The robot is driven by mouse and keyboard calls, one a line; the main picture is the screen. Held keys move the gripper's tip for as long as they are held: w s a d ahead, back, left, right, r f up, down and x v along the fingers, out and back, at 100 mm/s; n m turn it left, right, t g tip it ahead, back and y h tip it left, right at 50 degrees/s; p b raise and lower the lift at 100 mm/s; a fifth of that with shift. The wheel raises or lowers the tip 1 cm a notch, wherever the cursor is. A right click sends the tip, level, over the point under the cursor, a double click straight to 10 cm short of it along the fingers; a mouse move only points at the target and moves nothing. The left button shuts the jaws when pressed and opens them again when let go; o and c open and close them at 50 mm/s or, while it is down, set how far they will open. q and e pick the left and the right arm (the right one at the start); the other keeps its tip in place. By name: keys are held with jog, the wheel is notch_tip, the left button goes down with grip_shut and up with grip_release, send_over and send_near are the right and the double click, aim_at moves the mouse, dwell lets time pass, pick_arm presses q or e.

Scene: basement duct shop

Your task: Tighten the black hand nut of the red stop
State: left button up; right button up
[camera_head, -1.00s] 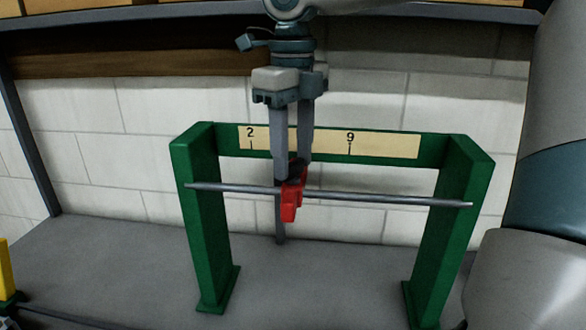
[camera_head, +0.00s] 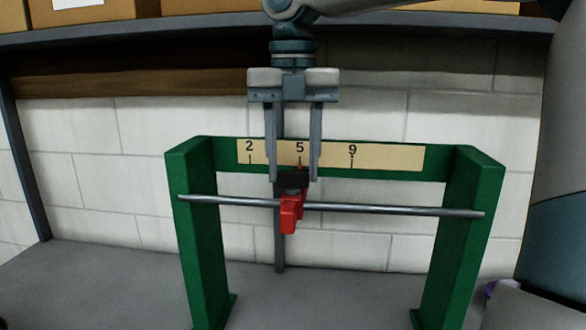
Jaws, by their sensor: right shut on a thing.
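The red stop (camera_head: 290,212) sits on the steel rod (camera_head: 390,210) of a green frame (camera_head: 193,230). A thin red pointer shows at its top, just under the 5 on the scale. The black hand nut (camera_head: 293,179) is at the upper part of the stop. My right gripper (camera_head: 293,175) reaches down from above, its two fingers on either side of the nut, shut on it. The fingers stand in front of part of the scale. My left gripper is not in view.
The pale scale plate (camera_head: 390,157) on the frame's top bar reads 2, 5 and 9. A shelf (camera_head: 180,29) with boxes (camera_head: 84,10) runs above. A block wall stands behind. The grey bench top (camera_head: 110,285) is clear left of the frame.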

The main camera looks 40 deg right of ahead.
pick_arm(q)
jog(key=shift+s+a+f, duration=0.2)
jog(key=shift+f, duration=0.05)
pick_arm(e)
jog(key=shift+m, duration=0.9)
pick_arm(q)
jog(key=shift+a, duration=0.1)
pick_arm(e)
jog(key=o, duration=1.1)
jog(key=shift+c, duration=0.2)
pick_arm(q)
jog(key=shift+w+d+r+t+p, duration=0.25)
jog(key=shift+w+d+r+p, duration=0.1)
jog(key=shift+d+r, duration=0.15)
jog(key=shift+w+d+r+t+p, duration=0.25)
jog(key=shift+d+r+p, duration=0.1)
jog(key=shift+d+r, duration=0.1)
pick_arm(e)
notch_tip(320, 180, up, 17)
jog(key=shift+r, duration=0.2)
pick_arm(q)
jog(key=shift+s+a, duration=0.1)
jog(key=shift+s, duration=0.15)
